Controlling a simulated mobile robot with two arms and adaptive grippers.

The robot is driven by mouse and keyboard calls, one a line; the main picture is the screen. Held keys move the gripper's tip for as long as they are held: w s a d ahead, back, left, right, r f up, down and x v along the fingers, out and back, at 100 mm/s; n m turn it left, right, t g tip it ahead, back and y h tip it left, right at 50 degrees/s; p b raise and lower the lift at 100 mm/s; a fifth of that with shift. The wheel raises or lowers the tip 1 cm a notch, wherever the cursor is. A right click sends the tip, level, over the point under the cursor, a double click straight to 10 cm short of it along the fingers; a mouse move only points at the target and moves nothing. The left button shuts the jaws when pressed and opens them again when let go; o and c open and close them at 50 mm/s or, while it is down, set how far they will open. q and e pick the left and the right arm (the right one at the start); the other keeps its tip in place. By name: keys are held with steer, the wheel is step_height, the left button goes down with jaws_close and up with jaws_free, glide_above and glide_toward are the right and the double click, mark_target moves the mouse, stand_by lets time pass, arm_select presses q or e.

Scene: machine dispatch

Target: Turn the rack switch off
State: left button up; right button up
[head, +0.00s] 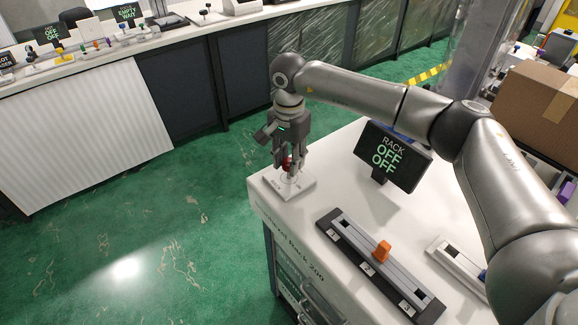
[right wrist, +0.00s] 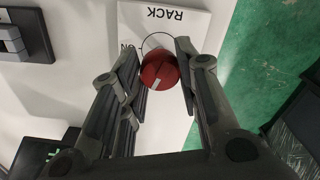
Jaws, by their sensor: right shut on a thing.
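The rack switch is a red round knob (head: 287,162) with a pale pointer mark, on a white base plate (head: 306,187) at the near-left corner of the white rack top. In the right wrist view the red knob (right wrist: 158,72) sits between the two fingers, and the plate (right wrist: 192,28) reads RACK upside down, with a partly hidden ON mark at left. My right gripper (head: 290,160) points down and is shut on the knob. The rack display (head: 392,157) reads RACK, OFF, OFF. My left gripper is not in view.
A black slider track (head: 345,235) with an orange handle (head: 383,250) and numbered labels lies on the rack top. Green floor is clear at left; a long counter (head: 140,50) runs behind.

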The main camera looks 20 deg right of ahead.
mark_target(289, 161)
steer(key=shift+n+b, duration=1)
steer(key=shift+n, duration=0.9)
steer(key=o, duration=1)
steer(key=shift+o, duration=0.2)
steer(key=shift+r, duration=0.1)
step_height(289, 161, up, 12)
